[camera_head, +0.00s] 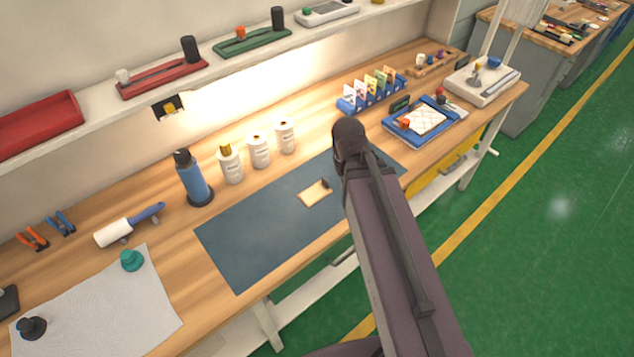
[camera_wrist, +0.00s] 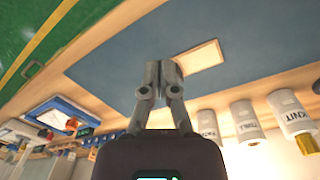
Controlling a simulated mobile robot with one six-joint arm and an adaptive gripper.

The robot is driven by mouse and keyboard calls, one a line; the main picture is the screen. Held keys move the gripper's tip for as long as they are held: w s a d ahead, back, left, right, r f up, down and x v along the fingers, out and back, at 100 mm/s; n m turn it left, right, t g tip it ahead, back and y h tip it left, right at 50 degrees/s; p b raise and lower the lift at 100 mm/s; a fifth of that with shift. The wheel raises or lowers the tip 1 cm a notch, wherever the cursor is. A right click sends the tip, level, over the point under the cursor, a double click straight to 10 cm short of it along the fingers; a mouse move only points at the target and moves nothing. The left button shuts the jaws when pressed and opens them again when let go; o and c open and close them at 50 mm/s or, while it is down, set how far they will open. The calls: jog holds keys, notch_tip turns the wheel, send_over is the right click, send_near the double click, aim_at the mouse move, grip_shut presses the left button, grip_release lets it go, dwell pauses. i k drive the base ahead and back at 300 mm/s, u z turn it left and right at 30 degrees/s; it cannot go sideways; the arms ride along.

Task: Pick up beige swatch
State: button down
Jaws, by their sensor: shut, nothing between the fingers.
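The beige swatch (camera_head: 314,193) is a small flat rectangle lying on the dark blue-grey mat (camera_head: 250,235). In the wrist view the beige swatch (camera_wrist: 197,55) lies on the mat (camera_wrist: 125,60) just beyond and to the right of my fingertips. My gripper (camera_wrist: 158,70) is shut and empty, with its fingertips together. In the head view my gripper (camera_head: 326,184) shows only as a small dark tip at the swatch's upper right edge; my arm hides the rest. I cannot tell whether the fingertips touch the swatch or mat.
White canisters (camera_head: 259,151) and a blue bottle (camera_head: 194,180) stand behind the mat. A blue card rack (camera_head: 365,98) and a blue tray (camera_head: 399,134) sit to the right. A white roller (camera_head: 118,231) and a grey cloth (camera_head: 95,310) lie at left. The mat's left part is clear.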

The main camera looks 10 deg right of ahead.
aim_at(315, 193)
jog(key=z, duration=0.95)
jog(key=k, duration=0.65)
jog(key=z, duration=0.25)
